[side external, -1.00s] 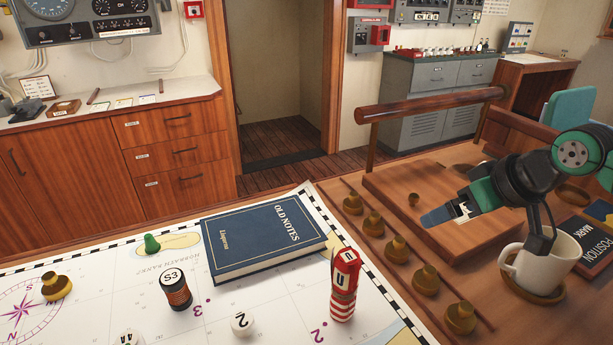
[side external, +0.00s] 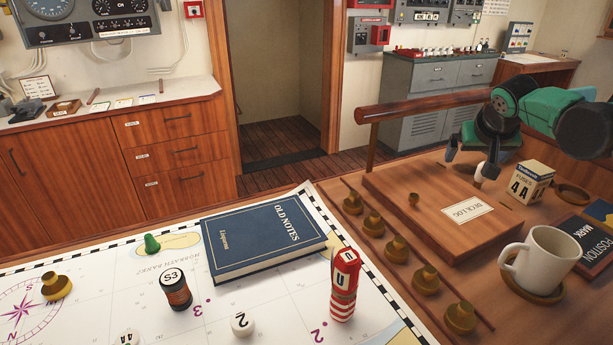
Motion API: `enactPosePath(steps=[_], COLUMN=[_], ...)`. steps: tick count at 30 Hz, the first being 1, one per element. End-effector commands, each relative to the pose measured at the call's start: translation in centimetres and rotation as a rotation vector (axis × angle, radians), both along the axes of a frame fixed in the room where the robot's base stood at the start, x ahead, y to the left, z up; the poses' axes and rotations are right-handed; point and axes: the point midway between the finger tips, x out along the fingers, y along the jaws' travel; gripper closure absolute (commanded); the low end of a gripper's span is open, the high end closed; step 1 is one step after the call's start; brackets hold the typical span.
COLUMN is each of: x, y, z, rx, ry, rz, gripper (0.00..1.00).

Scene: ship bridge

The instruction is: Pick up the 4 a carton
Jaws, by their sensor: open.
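The 4 A carton (side external: 529,184) is a small cream and dark blue box marked "FUSES 4A". It stands upright on the wooden desk, between the deck log box and the dark "POSITION MARK" book. My gripper (side external: 466,168) is above the back part of the deck log box (side external: 440,205), to the left of the carton and apart from it. Its fingers are spread and point down. A small pale rounded thing (side external: 489,171) shows by the right finger; I cannot tell whether it touches.
A white mug (side external: 541,262) stands on a round coaster in front of the carton. The dark book (side external: 585,241) lies to the right. Several brass knobs (side external: 397,249) line the desk's left part. A wooden rail (side external: 430,105) runs behind. A blue notes book (side external: 262,238) lies on the chart.

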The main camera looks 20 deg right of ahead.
Motion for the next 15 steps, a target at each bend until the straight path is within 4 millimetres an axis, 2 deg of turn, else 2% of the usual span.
enactPosePath(steps=[1, 7, 12, 15], x=[1.0, 3.1, 3.0, 2.4], y=[-2.2, -10.5, -17.0, -19.8], z=[-0.2, -2.1, -4.8, -6.4], rx=[-0.026, -0.153, -0.281, -0.351], ry=[-0.01, -0.093, -0.194, -0.255], rz=[-0.089, -0.434, -0.698, -0.812], gripper=[0.0, 0.0, 0.0, 0.0])
